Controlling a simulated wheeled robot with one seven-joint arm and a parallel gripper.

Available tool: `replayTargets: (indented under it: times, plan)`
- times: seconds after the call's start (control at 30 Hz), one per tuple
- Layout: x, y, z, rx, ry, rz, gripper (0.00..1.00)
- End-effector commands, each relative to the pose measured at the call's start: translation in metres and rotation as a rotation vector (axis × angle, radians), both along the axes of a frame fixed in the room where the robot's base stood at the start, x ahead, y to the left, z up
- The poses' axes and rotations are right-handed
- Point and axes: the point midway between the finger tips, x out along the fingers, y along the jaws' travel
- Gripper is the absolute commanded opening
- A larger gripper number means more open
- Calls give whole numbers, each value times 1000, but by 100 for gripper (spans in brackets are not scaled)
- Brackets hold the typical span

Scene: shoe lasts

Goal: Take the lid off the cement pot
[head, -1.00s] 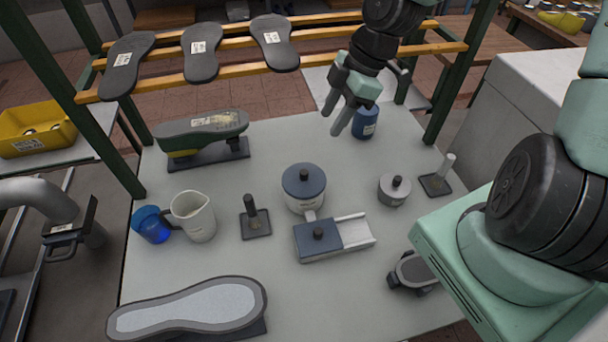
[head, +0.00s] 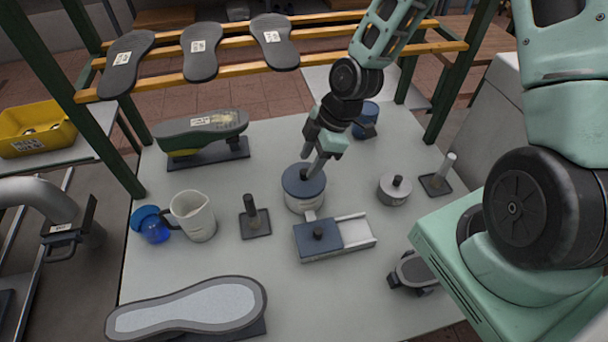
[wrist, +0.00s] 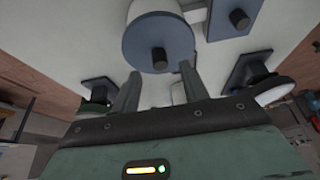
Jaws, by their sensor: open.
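The cement pot (head: 302,204) is a pale, round pot standing near the middle of the table. Its flat blue lid (head: 291,185) with a dark upright knob (head: 304,174) sits on top. My gripper (head: 315,170) is over the lid from the back right, fingers pointing down, with its tips close to the knob. In the wrist view the lid (wrist: 150,32) and its knob (wrist: 160,58) lie just ahead of my open fingers (wrist: 160,72), roughly centred between them. Nothing is held. Whether a finger touches the lid cannot be told.
A box with a blue sliding cover (head: 318,236) stands just in front of the pot. A grey knobbed pot (head: 394,190) is to the right, a dark post on a base (head: 252,215) to the left. A blue container (head: 366,115) stands behind. A white jug (head: 195,216) is further left.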

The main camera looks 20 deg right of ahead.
Motion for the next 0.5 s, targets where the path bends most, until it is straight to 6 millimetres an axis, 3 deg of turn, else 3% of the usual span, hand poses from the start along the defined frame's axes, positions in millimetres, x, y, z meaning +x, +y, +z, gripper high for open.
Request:
replayTargets:
  times: [0.23, 0.5]
  plan:
    - [1, 10, -24, 0, 2, 0, 45]
    - [1, 10, -27, 0, 0, 0, 45]
